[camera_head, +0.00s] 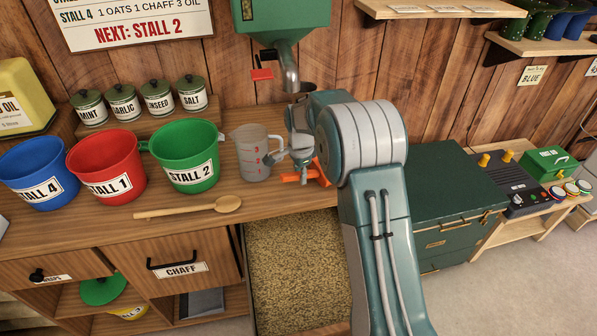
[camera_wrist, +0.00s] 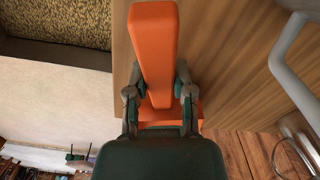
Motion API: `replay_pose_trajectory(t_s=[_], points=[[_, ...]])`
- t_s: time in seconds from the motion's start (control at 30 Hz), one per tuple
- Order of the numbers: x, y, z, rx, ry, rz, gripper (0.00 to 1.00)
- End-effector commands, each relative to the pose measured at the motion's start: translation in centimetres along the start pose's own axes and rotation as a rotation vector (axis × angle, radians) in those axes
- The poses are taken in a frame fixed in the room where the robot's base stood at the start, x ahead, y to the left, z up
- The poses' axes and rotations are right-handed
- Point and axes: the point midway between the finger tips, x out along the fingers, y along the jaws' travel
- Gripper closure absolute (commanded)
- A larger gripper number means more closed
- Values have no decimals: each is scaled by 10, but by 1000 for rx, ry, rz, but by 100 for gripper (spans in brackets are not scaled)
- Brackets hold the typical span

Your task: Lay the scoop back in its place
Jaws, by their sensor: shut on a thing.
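The orange scoop (camera_head: 315,170) is at the right part of the wooden counter, right of the clear measuring jug. In the wrist view its long tapered orange handle (camera_wrist: 155,45) runs between my fingers. My gripper (camera_head: 301,152) is shut on this handle; both fingers press its sides in the wrist view (camera_wrist: 160,95). The scoop's wider orange part shows behind the fingers, partly hidden by my gripper. I cannot tell whether the scoop touches the counter.
A clear jug (camera_head: 256,155) stands close left of my gripper. An open grain bin (camera_head: 295,265) lies below the counter front. A wooden spoon (camera_head: 190,208) lies before the blue, red and green buckets (camera_head: 185,150). A green dispenser (camera_head: 285,20) with a spout hangs above. A green chest (camera_head: 440,215) stands right.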

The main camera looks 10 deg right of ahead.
Motion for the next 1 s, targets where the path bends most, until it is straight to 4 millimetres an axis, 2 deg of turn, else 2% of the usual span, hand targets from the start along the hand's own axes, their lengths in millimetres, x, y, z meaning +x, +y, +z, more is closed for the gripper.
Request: replay_pose_trajectory(t_s=[0.23, 0.27, 0.3, 0.33, 0.77, 0.87, 1.0], points=[[0, -1, 2, 0, 2, 0, 100], [0, -1, 2, 0, 2, 0, 60], [0, -1, 2, 0, 2, 0, 42], [0, -1, 2, 0, 2, 0, 29], [-2, 0, 1, 0, 1, 0, 29], [-13, -1, 2, 0, 2, -1, 29], [-41, -2, 3, -1, 4, -3, 29]])
